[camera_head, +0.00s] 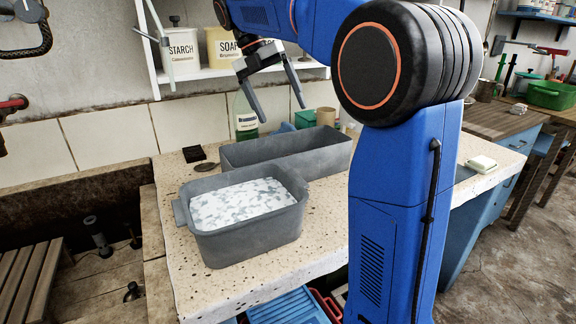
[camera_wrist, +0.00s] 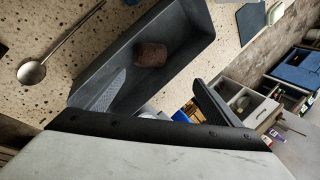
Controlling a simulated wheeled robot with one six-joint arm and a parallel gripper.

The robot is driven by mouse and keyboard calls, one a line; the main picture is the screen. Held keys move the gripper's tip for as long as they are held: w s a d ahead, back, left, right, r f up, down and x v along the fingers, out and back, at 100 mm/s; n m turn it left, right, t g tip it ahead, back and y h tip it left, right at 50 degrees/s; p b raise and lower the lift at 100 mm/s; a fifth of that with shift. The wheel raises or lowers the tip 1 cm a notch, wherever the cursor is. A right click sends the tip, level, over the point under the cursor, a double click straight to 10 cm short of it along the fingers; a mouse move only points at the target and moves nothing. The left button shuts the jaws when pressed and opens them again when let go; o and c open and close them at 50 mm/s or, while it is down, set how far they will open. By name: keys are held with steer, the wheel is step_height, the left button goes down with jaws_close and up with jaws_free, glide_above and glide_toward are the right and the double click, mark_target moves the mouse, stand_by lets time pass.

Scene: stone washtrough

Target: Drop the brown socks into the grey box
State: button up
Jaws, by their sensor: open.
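The long grey box (camera_head: 322,162) stands on the speckled worktop in the head view. Its floor is mostly hidden there by the near wall. In the wrist view the grey box (camera_wrist: 187,72) lies below my gripper, and a brown bundle (camera_wrist: 151,54), which looks like the brown socks, lies inside it on the floor. My gripper (camera_head: 282,112) hangs above the box's far side with its fingers spread. In the wrist view my gripper (camera_wrist: 160,78) is open, with nothing held between its fingers.
A grey tub (camera_head: 250,240) of suds stands in front of the box. A green bottle (camera_head: 245,118) and a teal container (camera_head: 305,119) stand behind it. A shelf (camera_head: 200,73) with jars is close behind my gripper. A ladle (camera_wrist: 32,72) lies beside the box.

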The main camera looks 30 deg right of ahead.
steer(key=shift+v, duration=1.8)
steer(key=shift+f, duration=0.1)
steer(key=x, duration=1.1)
steer(key=shift+s+d+f, duration=0.2)
steer(key=shift+f, duration=0.1)
steer(key=shift+r, duration=1.1)
steer(key=shift+f, duration=0.1)
